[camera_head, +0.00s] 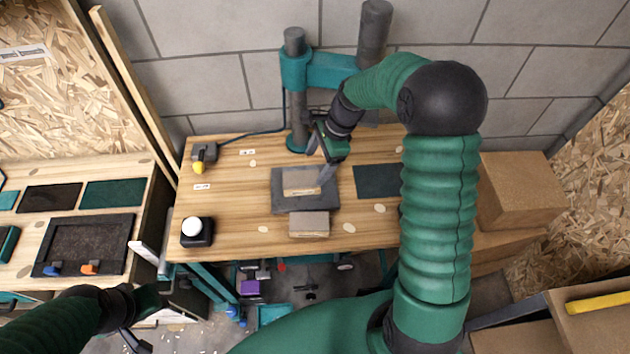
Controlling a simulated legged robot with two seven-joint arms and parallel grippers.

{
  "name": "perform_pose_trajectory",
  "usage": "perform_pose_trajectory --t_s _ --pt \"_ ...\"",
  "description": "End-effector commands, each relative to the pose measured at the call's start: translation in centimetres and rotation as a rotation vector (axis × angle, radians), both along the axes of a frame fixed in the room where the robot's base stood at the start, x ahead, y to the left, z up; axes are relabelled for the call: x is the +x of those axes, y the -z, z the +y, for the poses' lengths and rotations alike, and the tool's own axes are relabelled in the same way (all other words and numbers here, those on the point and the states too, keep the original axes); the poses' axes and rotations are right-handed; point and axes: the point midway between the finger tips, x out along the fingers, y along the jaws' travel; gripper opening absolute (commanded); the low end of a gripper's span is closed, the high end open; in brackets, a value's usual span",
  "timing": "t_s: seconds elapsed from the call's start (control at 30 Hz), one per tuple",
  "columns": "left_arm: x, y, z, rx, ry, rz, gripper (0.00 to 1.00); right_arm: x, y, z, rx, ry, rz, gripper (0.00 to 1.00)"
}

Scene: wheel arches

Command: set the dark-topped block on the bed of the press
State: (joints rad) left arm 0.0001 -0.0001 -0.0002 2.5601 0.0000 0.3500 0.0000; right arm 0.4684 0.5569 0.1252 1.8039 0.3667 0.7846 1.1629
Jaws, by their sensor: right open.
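The press (300,68) is teal with dark columns and stands at the back of the wooden bench. Its bed (282,204) looks like a dark grey plate lying on the bench. A pale wooden block (300,183) rests on this plate. A second block (309,225), with a darker grey-brown top, sits at the plate's front edge; whether it overlaps the plate is unclear. My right gripper (326,160) is open, just above and behind the pale block, at its right end; contact cannot be told. My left gripper (142,303) is low at the left, clear of the blocks, its fingers unclear.
A black box with a white button (196,230) stands at the bench's front left. A grey-yellow device (203,155) sits behind it. A dark green mat (376,181) lies right of the plate. Cardboard boxes (518,190) stand at the right. A dark tray (87,243) lies on the left bench.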

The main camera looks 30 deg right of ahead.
Motion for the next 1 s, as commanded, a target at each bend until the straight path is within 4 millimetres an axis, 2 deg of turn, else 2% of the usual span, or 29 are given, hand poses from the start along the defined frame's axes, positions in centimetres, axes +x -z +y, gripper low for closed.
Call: perform_pose_trajectory --t_s 0.03,0.1,0.2,0.3,0.37,0.47,1.0 --pt "0.0 0.0 0.0 0.0 0.0 0.0 0.36 -1.7 -0.6 1.9 -0.075 -0.19 -0.038 0.76" --pt "0.0 0.0 0.0 0.0 0.001 0.0 0.36 -4.9 -1.1 4.2 -0.21 -0.553 -0.11 0.76" --pt "0.0 0.0 0.0 0.0 0.0 0.0 0.36 -9.7 -1.6 6.7 -0.379 -1.088 -0.21 0.76" --pt "0.0 0.0 0.0 0.0 0.0 0.0 0.36 -13.3 -1.7 8.3 -0.488 -1.496 -0.283 0.76" --pt "0.0 0.0 0.0 0.0 0.0 0.0 0.36 -14.5 -1.6 8.7 -0.522 -1.642 -0.31 0.76" --pt "0.0 0.0 0.0 0.0 0.0 0.0 0.36 -15.2 -1.5 8.9 -0.542 -1.736 -0.325 0.76" --pt "0.0 0.0 0.0 0.0 0.0 0.0 0.36 -15.1 -1.5 8.9 -0.538 -1.73 -0.322 0.76"
